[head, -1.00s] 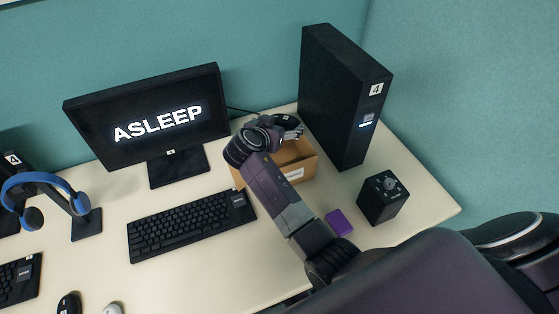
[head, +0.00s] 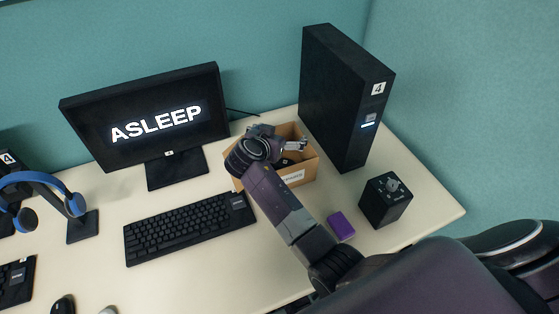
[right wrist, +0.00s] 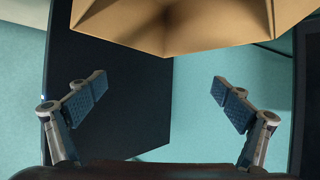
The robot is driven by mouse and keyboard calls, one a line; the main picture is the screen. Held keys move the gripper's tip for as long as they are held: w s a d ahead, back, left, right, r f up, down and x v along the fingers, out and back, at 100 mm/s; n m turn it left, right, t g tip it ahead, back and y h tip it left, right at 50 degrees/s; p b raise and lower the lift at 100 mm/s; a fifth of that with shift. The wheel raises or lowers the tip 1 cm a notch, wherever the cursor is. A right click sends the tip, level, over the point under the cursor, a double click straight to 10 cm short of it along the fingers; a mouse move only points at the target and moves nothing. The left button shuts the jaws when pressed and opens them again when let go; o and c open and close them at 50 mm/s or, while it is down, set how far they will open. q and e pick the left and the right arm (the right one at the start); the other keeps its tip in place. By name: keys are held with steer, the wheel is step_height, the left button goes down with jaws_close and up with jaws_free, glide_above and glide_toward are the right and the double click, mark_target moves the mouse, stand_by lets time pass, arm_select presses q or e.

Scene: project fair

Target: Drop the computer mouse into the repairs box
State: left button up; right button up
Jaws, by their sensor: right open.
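The repairs box (head: 296,179) is a small open cardboard box with a white label, standing between the monitor and the black tower. My right gripper (head: 290,147) is over the box opening, with its jaws open. The right wrist view shows its two fingers (right wrist: 158,92) wide apart with nothing between them, and the cardboard box (right wrist: 205,25) at the top. A small dark shape (head: 287,162) shows inside the box; I cannot tell whether it is a mouse or part of the gripper. A black computer mouse (head: 63,305) lies at the lower left edge. My left gripper is not in view.
The black tower (head: 340,100) stands close right of the box, the monitor (head: 150,118) to its left. A keyboard (head: 190,228), purple block (head: 341,225), black cube with a knob (head: 385,200) and blue headphones (head: 40,182) on a stand surround the free desk.

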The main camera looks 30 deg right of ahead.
steer(key=v, duration=0.7)
steer(key=shift+a, duration=0.2)
steer(key=shift+s, duration=0.15)
